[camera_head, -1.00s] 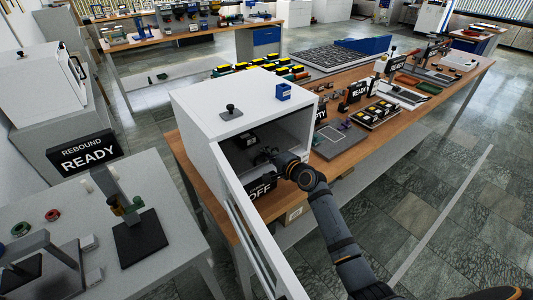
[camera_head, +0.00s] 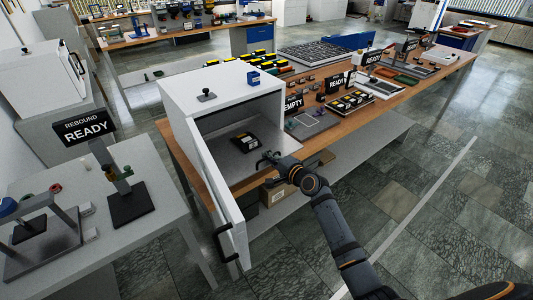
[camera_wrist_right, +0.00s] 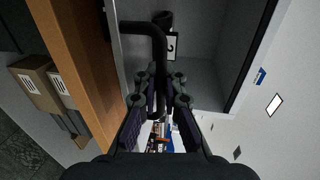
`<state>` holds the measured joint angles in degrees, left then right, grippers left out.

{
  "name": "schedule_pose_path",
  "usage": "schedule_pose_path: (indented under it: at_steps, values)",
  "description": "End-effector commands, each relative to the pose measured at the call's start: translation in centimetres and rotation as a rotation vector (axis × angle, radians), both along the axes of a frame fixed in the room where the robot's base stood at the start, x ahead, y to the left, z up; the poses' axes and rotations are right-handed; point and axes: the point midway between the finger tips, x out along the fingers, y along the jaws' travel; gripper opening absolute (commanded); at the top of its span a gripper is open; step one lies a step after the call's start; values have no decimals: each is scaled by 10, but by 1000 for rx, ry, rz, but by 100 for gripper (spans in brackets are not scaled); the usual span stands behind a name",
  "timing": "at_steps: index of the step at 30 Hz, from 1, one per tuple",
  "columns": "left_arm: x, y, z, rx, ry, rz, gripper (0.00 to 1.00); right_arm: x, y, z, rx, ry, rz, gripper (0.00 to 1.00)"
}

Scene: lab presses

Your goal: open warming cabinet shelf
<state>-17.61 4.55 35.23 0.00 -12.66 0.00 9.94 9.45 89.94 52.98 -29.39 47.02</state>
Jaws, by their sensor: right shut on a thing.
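The warming cabinet (camera_head: 185,97) is a white box on the wooden bench. Its door (camera_head: 218,190) stands open toward me, with a dark handle (camera_head: 226,245). Inside, a dark item with pale markings (camera_head: 245,141) lies on a grey surface, which I take for the shelf (camera_head: 226,160). My right gripper (camera_head: 268,158) is at the front of the opening. The right wrist view shows its fingers (camera_wrist_right: 160,98) closed around a black bent bar handle (camera_wrist_right: 156,45) joined to a grey panel edge. The shelf's front is partly hidden by the gripper. My left gripper is out of view.
A black knob (camera_head: 207,94) and a blue block (camera_head: 253,78) sit on the cabinet top. Cardboard boxes (camera_head: 278,192) stand beneath the bench. A black EMPTY sign (camera_head: 293,103) stands to the right. The floor to the right is clear.

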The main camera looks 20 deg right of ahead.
Motion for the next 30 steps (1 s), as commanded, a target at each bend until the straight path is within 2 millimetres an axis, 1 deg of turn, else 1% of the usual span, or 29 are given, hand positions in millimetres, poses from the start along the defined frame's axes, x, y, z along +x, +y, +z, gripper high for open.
schedule_pose_path:
  at_steps: [2, 5, 12, 15, 16, 18, 26, 29, 30]
  values:
    - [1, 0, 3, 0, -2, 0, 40, -3, -1, 5, 1, -7, -1, 0]
    - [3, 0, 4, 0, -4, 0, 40, -5, -2, 5, 2, -8, -1, 0]
    - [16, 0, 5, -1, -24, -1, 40, -6, -2, 5, 1, -9, -2, 0]
    - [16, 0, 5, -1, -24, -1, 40, -5, -2, 5, 1, -9, -2, 0]
    - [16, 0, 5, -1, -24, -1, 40, -5, -2, 5, 1, -9, -2, 10]
    - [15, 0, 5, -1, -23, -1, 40, -6, -3, 4, 1, -9, -2, 17]
    - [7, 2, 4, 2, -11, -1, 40, -6, -3, 4, 1, -7, -1, 17]
    - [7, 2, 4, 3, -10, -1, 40, -12, -5, 4, -1, -6, -1, 17]
    - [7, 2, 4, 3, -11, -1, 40, -17, -7, 5, -3, -6, -1, 17]
